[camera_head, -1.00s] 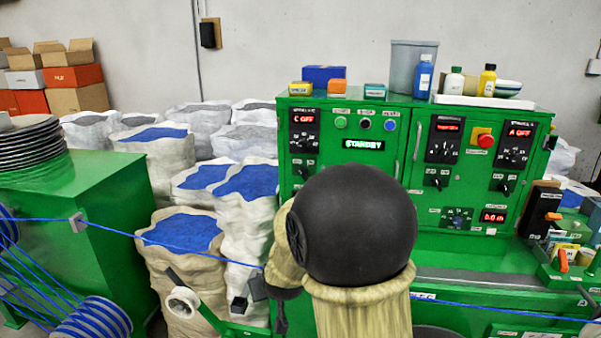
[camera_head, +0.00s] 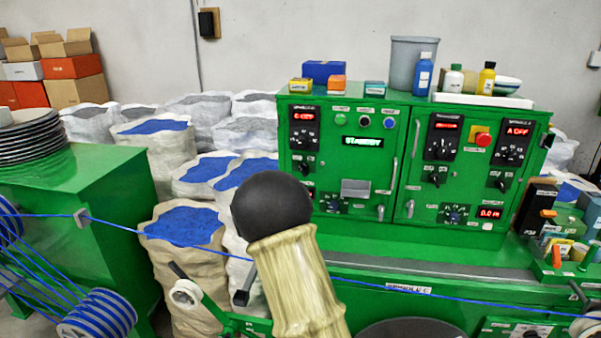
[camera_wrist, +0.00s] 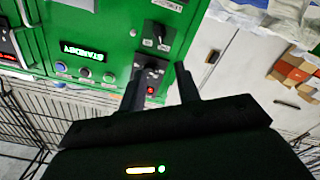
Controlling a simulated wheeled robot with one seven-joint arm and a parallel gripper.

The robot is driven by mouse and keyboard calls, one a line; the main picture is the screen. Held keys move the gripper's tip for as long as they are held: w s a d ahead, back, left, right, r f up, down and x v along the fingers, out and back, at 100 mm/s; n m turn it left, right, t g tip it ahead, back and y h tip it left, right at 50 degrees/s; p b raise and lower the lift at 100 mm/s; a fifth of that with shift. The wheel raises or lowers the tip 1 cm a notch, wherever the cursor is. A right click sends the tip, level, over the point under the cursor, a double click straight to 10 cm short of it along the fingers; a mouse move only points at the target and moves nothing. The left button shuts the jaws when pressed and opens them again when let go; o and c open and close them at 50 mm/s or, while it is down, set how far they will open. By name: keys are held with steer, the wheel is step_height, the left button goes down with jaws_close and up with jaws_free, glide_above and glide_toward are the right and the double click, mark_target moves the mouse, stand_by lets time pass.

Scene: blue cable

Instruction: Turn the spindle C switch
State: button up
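The spindle C panel (camera_head: 303,128) is the black plate at the upper left of the green cabinet. Its red display (camera_head: 302,115) seems to read C OFF, and the dark rotary switch (camera_head: 304,142) sits below. In the wrist view the cabinet appears upside down, with the panel's lit red spot (camera_wrist: 150,90) and the switch (camera_wrist: 152,70) just beyond my fingers. My gripper (camera_wrist: 158,68) is open and empty, its fingers pointing towards the panel. Whether a finger touches the switch cannot be told. My arm hides the gripper in the head view.
A second small switch (camera_head: 304,166) sits below the spindle C panel. Coloured buttons (camera_head: 364,121) and a STANDBY display (camera_head: 362,142) are to the right. A blue cable (camera_head: 180,239) runs across the front. Sacks (camera_head: 160,145) stand left of the cabinet.

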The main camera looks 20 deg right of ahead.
steer(key=p+x, duration=0.7)
steer(key=x, duration=1)
steer(key=shift+w+d, duration=0.15)
steer(key=shift+d, duration=0.05)
jaws_close()
